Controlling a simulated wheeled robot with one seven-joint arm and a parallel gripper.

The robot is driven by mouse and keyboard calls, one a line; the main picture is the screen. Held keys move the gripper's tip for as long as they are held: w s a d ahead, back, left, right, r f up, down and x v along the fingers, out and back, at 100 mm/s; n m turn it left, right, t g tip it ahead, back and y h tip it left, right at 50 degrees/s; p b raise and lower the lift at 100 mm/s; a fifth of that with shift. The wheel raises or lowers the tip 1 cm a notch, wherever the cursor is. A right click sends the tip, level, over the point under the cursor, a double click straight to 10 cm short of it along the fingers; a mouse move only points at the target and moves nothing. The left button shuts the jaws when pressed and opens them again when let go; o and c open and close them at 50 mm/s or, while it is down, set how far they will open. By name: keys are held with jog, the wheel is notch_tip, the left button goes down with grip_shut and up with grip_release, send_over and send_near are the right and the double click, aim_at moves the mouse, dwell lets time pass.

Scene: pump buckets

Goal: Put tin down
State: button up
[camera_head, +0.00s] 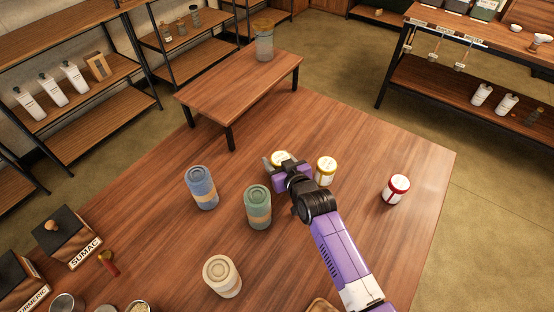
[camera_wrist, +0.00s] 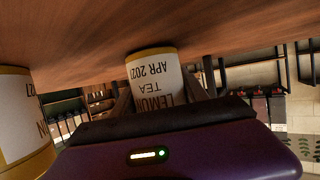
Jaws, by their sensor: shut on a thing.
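My gripper (camera_head: 279,166) is shut on a white tin with a gold rim (camera_head: 281,157) over the large wooden table (camera_head: 150,195). In the wrist view the picture is upside down, and the held tin (camera_wrist: 158,82) stands between the fingers (camera_wrist: 160,96). My gripper hides part of the tin in the head view.
A yellow-lidded tin (camera_head: 326,171) stands close at the right, and a red-lidded tin (camera_head: 396,190) farther right. Blue (camera_head: 201,188), green (camera_head: 257,207) and cream (camera_head: 222,277) canisters stand left and nearer. A raised wooden stand (camera_head: 225,90) holds a glass jar (camera_head: 264,45).

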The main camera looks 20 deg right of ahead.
jog(key=shift+f, duration=0.15)
jog(key=o, duration=1.5)
jog(key=shift+r, duration=0.25)
jog(key=v, duration=1.2)
